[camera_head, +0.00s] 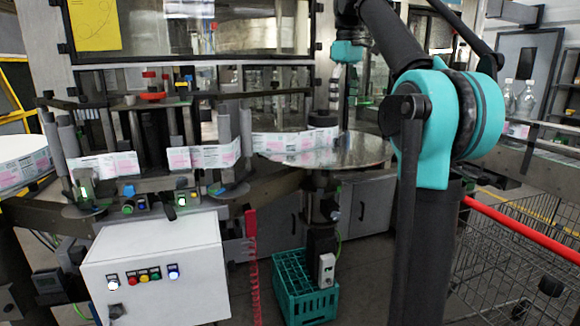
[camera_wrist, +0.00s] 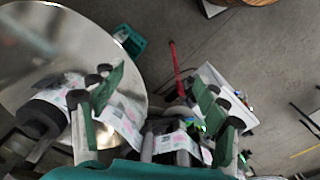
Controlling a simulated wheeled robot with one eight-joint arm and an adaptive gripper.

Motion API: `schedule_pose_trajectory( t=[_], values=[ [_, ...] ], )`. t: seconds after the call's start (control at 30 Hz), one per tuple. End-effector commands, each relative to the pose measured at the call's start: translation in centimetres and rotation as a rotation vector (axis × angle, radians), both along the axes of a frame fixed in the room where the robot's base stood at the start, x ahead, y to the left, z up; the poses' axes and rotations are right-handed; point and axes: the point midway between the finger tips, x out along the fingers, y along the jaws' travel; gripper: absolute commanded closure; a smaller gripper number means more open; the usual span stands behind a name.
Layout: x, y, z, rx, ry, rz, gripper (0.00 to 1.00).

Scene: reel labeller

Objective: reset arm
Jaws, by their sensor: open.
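My arm rises at the right of the head view and bends over toward the top middle, with a teal joint (camera_head: 347,50) at its far end. The gripper's fingers are not clearly made out there. In the wrist view my gripper (camera_wrist: 157,97) is open, its two green-padded fingers wide apart with nothing between them. Below it are the labelling machine and a white and pink label strip (camera_wrist: 122,125), partly hidden by the left finger. The strip also shows in the head view (camera_head: 297,141).
A round metal table (camera_head: 350,152) stands beside the machine. A white control box (camera_head: 160,265) is in front, with a teal crate (camera_head: 305,298) on the floor. A red rail (camera_head: 525,227) and wire cart (camera_head: 520,275) are at right. Bare floor (camera_wrist: 205,40) shows beyond the crate.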

Motion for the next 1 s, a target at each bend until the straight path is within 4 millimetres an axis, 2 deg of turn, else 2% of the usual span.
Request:
schedule_pose_trajectory(
  t=[0.17, 0.27, 0.43, 0.57, 0.77, 0.87, 1.0],
  values=[
    [0.7, -0.3, -3.4, 0.005, -0.024, -0.062, 0.26],
    [1.0, -0.5, -6.2, 0.010, -0.043, -0.110, 0.26],
    [0.6, -1.1, -13.4, 0.024, -0.089, -0.225, 0.26],
    [-0.8, -1.6, -19.7, 0.039, -0.127, -0.319, 0.26],
    [-4.9, -2.5, -29.6, 0.067, -0.183, -0.464, 0.26],
    [-7.9, -2.8, -34.5, 0.085, -0.210, -0.537, 0.26],
    [-12.9, -3.3, -41.3, 0.110, -0.248, -0.636, 0.26]
  ],
)
